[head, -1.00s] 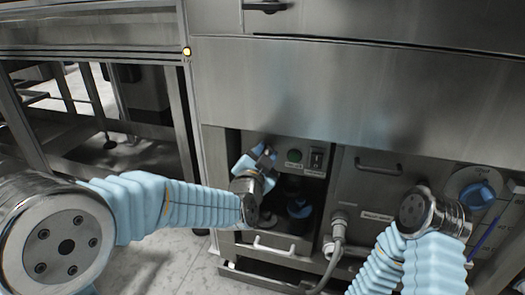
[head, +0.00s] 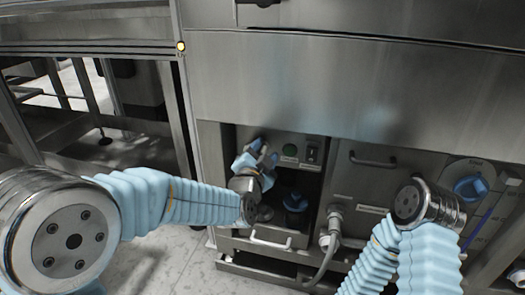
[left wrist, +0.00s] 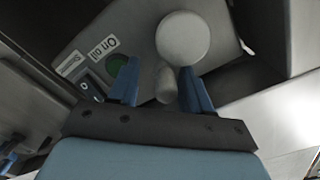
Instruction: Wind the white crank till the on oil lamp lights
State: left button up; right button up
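The white crank (left wrist: 183,40) shows in the left wrist view as a pale round disc with a short pale cylinder (left wrist: 166,84) below it. My left gripper (left wrist: 160,72) has its blue fingers spread, one on each side of the cylinder. I cannot tell whether the right-hand finger touches it. The on oil lamp (left wrist: 122,68) is a dark green round lens beside its "On oil" label and looks unlit; it also shows in the head view (head: 290,150). In the head view my left gripper (head: 262,152) hides the crank. My right gripper is not seen; only its arm shows.
A rocker switch (head: 312,152) sits right of the lamp. Below are a dark recess with a blue knob (head: 295,202) and a pale handle (head: 270,240). A grey hose (head: 333,240) and a blue dial (head: 470,188) are further right.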

pick_arm(q)
jog(key=shift+s+a+r, duration=0.1)
jog(key=shift+a, duration=0.1)
jog(key=v, duration=1.3)
jog(key=shift+s+p, duration=0.3)
jog(key=shift+p, duration=0.1)
jog(key=shift+f, duration=0.25)
jog(key=s+a+f+n+g+y+p, duration=0.1)
jog(key=a+f+n+g+p, duration=0.25)
jog(key=f, duration=0.75)
jog(key=a+f+n+g+y+p, duration=0.25)
jog(key=a+f+g, duration=0.2)
jog(key=f, duration=0.65)
jog(key=s+a+f+n+g+h+p, duration=0.2)
jog(key=s+f+n+g, duration=0.6)
jog(key=s+f, duration=0.4)
jog(key=s+p, duration=0.1)
jog(key=s, duration=0.2)
jog(key=shift+f+p, duration=0.25)
jog(key=shift+p, duration=0.1)
jog(key=shift+w+a, duration=0.1)
jog(key=shift+a, duration=0.05)
